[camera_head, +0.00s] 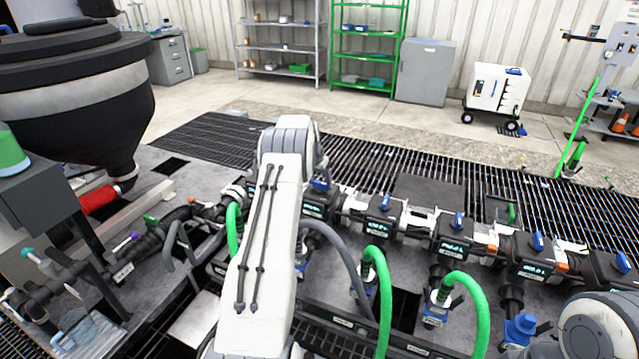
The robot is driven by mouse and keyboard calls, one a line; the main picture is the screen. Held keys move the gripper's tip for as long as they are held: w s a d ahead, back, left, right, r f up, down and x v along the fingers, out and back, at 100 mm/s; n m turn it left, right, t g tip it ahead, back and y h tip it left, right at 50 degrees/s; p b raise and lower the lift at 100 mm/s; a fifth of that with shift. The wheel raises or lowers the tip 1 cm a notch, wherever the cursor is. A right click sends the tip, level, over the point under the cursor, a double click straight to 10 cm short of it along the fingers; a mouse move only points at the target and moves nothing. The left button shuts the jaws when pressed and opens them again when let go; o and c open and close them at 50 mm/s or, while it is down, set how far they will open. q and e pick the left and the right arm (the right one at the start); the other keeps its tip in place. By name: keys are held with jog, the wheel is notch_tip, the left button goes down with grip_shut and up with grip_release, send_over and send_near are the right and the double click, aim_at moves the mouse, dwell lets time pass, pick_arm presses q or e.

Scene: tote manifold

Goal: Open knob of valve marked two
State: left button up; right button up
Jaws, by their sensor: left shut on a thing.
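A row of black valves with upright blue knobs runs across the manifold. The leftmost visible blue knob (320,186) is partly behind my left arm; others are a second knob (384,202), a third knob (459,220) and more to the right. The labels are too small to read, so I cannot tell which valve is marked two. My left arm reaches up the middle and bends down at the leftmost visible knob. Its gripper is mostly hidden behind the arm, shut on what appears to be that knob. My right gripper is out of view; part of the right arm shows at bottom right.
Green hoses (468,290) arch up from the lower fittings, close to my left arm. A grey hose (342,262) bends beside it. A large black hopper (75,110) stands at left. Floor grating (390,165) lies behind the manifold, with shelves (280,45) farther back.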

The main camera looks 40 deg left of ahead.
pick_arm(q)
jog(key=shift+n, duration=0.4)
jog(key=o, duration=1.3)
jog(key=b+v, duration=0.2)
jog(key=v, duration=0.8)
jog(key=shift+s+d+r, duration=0.1)
jog(key=shift+s+r, duration=0.05)
jog(key=shift+r, duration=0.05)
